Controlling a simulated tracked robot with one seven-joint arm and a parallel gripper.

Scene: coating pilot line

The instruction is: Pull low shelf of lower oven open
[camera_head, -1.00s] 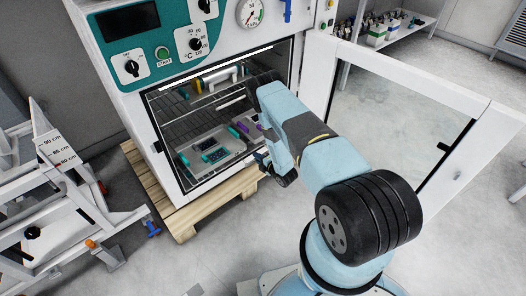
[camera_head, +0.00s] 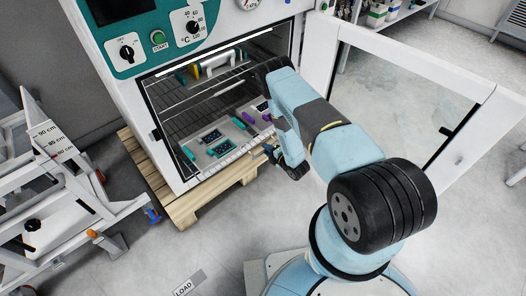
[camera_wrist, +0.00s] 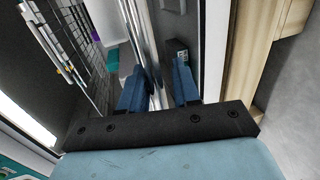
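The lower oven's chamber (camera_head: 168,95) stands open, with its glass door swung out to the right. Its low shelf (camera_head: 228,160) is a light panel near the chamber floor, bearing small dark plates and teal and purple pieces. My gripper (camera_head: 271,153) is at the right part of the shelf's front, partly hidden by my arm in the head view. In the wrist view, my two blue fingers (camera_wrist: 158,88) are apart, with bright metal bars (camera_wrist: 154,60) running between them. I cannot tell whether either finger touches a bar.
The open door (camera_head: 405,100) stands to the right of my arm. The oven rests on a wooden pallet (camera_head: 185,208). A white metal frame cart (camera_head: 100,217) stands at the left. Grey floor is clear in front, with a LOAD mark (camera_head: 184,288).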

